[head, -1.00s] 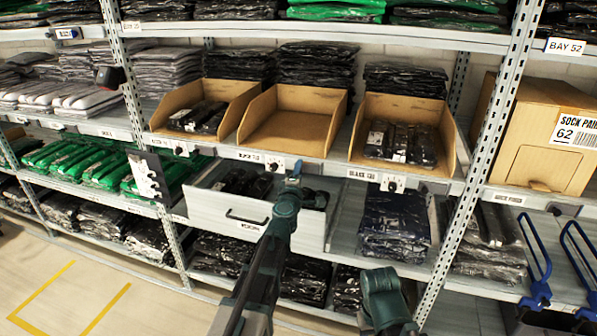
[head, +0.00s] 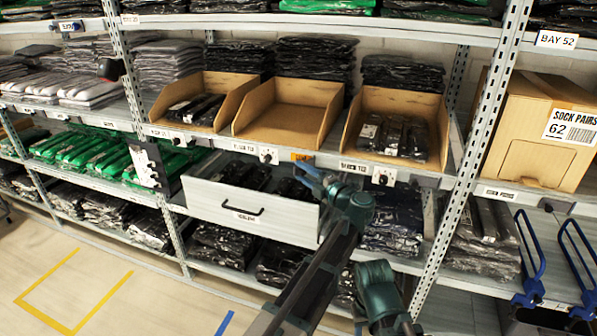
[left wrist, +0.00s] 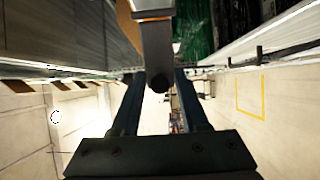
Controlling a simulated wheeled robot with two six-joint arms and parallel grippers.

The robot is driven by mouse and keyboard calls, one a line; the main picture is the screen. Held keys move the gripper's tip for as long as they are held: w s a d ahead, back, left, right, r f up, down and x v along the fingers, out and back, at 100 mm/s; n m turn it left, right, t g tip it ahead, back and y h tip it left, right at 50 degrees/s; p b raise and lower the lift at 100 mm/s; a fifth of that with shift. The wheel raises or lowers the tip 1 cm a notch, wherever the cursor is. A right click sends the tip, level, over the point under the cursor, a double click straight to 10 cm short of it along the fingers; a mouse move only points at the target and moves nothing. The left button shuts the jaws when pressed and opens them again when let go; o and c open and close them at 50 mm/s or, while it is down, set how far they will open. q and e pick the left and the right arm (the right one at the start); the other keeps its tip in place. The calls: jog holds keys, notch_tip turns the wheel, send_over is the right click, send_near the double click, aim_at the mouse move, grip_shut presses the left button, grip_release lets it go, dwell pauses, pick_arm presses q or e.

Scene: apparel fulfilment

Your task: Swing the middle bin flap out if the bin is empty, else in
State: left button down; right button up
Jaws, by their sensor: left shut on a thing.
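The middle bin (head: 284,107) is a tan open-front bin on the shelf and looks empty. Below it the shelf edge has a label and a dark round knob (head: 268,155). A small orange tab (head: 302,156) shows on the edge to the right of this knob. My left gripper (head: 308,173) is just below the orange tab, its arm reaching up from below. In the left wrist view its two blue fingers (left wrist: 162,100) are closed about a grey bar with a dark round end (left wrist: 160,70). The held part is mostly hidden in the head view. My right gripper is not in view.
The left bin (head: 197,106) and right bin (head: 393,140) hold dark packs. A pulled-out white drawer (head: 215,203) with dark packs is left of my left gripper. A rack upright (head: 466,150) stands to the right. The floor at lower left is clear.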

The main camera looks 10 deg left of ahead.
pick_arm(q)
jog(key=shift+s+d+n+g+y, duration=0.1)
jog(key=shift+d+n+g+y, duration=0.5)
jog(key=shift+g, duration=0.4)
jog(key=shift+d+n+g+y, duration=0.4)
jog(key=shift+n+g, duration=0.4)
jog(key=shift+g, duration=0.2)
jog(key=c, duration=0.7)
grip_release()
jog(key=shift+a, duration=0.1)
